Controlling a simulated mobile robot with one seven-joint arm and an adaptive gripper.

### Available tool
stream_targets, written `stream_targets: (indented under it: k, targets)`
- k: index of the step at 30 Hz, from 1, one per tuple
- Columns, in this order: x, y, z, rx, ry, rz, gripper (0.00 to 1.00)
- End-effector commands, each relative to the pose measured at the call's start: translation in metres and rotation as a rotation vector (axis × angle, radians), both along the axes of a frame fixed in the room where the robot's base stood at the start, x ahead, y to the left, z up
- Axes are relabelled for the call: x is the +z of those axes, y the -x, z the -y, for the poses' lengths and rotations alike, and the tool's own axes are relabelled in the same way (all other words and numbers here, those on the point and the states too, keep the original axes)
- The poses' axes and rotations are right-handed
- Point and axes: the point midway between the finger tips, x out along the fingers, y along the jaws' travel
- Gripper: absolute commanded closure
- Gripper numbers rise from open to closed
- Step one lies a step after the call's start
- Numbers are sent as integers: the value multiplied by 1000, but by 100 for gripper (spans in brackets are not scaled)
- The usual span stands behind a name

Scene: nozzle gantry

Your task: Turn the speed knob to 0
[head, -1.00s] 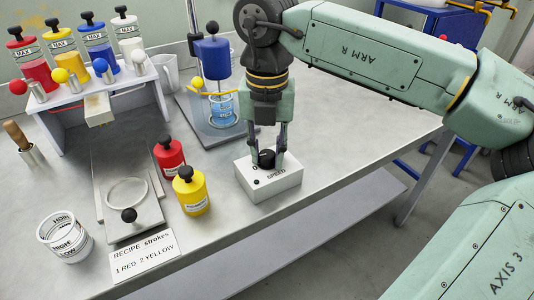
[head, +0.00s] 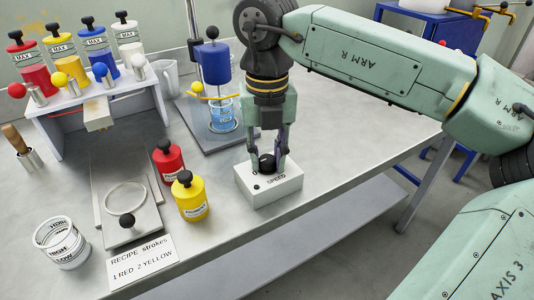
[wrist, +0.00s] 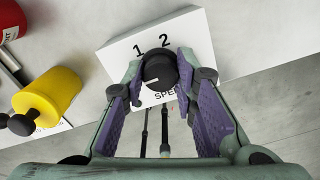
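The speed knob (wrist: 159,69) is round and black, on top of a white box (head: 279,193) marked SPEED. In the wrist view its white pointer line points left and slightly down, toward the left finger. The labels 1 and 2 show above the knob; no 0 can be read there, and the left finger covers part of the box. My gripper (head: 267,161) points down over the box, its fingers on either side of the knob. In the wrist view the gripper (wrist: 160,78) has its purple pads apart, with the knob between them and narrow gaps beside it.
A yellow bottle (head: 190,199) and a red bottle (head: 169,163) stand left of the box. A stirrer stand with a blue beaker (head: 222,116) is behind. A recipe card (head: 141,260) lies at the front edge. The table right of the box is clear.

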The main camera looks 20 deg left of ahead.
Motion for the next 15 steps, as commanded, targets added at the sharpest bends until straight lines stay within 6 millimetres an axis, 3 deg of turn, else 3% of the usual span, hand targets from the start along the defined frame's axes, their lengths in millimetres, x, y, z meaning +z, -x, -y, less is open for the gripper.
stream_targets:
  k: [9, 15]
  targets:
    - [0, 0, 0, -1, 0, 0, 54]
    - [0, 0, 0, -2, 0, 0, 54]
